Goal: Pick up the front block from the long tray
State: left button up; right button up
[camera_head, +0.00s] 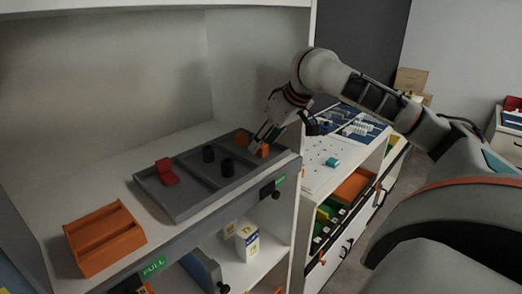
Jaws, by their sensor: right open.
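The long grey tray (187,205) lies on the shelf, split into compartments. Its right compartment holds an orange block (263,151) nearer the shelf's front edge and another orange block (242,139) farther back. My right gripper (264,138) reaches in from the upper right, open, with its fingers pointing down at the orange blocks. The fingers partly cover the space between the blocks, and I cannot tell whether they touch either one. My left gripper is not in view.
The tray also holds a red piece (166,171) and two black cylinders (208,153). An orange two-slot holder (104,238) stands at the left. The cabinet's side wall (307,95) rises close to my right gripper. A white box (247,241) stands on the lower shelf.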

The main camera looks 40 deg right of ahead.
jog(key=shift+x, duration=1.2)
jog(key=c, duration=1)
jog(key=shift+r, duration=0.1)
